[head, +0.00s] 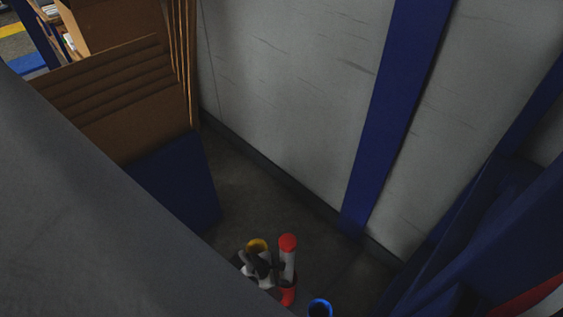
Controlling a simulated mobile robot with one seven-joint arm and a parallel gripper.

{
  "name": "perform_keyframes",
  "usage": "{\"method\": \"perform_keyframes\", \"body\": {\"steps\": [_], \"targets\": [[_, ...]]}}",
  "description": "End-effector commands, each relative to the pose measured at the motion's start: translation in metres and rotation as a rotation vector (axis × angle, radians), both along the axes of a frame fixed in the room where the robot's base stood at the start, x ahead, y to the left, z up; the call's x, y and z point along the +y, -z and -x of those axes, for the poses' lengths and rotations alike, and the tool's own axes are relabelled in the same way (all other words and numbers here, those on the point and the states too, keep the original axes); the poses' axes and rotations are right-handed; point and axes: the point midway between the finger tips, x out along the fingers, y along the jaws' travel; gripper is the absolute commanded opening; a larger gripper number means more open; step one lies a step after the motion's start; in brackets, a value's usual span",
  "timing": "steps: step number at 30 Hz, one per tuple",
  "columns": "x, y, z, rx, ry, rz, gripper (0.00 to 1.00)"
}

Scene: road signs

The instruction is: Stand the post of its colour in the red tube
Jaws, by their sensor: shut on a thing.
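A post with a red top and a white shaft (288,263) stands upright at the lower middle of the head view. Its lower end meets the red tube (288,296), partly hidden by my gripper and the dark grey surface in front. I cannot tell how deep the post sits in the tube, or whether it is only above it. My gripper (279,268), white and dark grey, reaches in from the left and is shut on the post's shaft.
A yellow-rimmed tube (257,245) is behind my gripper, and a blue-rimmed tube (320,308) is at the front right. A grey wall (290,90) with a blue upright (390,110) rises behind. Brown boards (120,95) stand at the left, and blue structures (490,230) at the right.

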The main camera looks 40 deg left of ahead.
Motion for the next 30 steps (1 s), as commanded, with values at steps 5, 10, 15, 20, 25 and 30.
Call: {"method": "perform_keyframes", "body": {"steps": [5, 10, 15, 20, 25, 30], "targets": [[0.001, -0.001, -0.001, -0.002, 0.000, -0.001, 0.00], [0.001, 0.000, -0.001, -0.002, 0.000, -0.001, 0.00], [0.001, 0.003, -0.001, -0.002, 0.000, 0.000, 0.00], [0.001, 0.006, -0.001, -0.002, 0.000, -0.001, 0.00], [0.001, 0.009, -0.001, -0.003, 0.000, -0.001, 0.00], [0.001, 0.012, -0.001, -0.003, 0.000, -0.001, 0.00]]}}
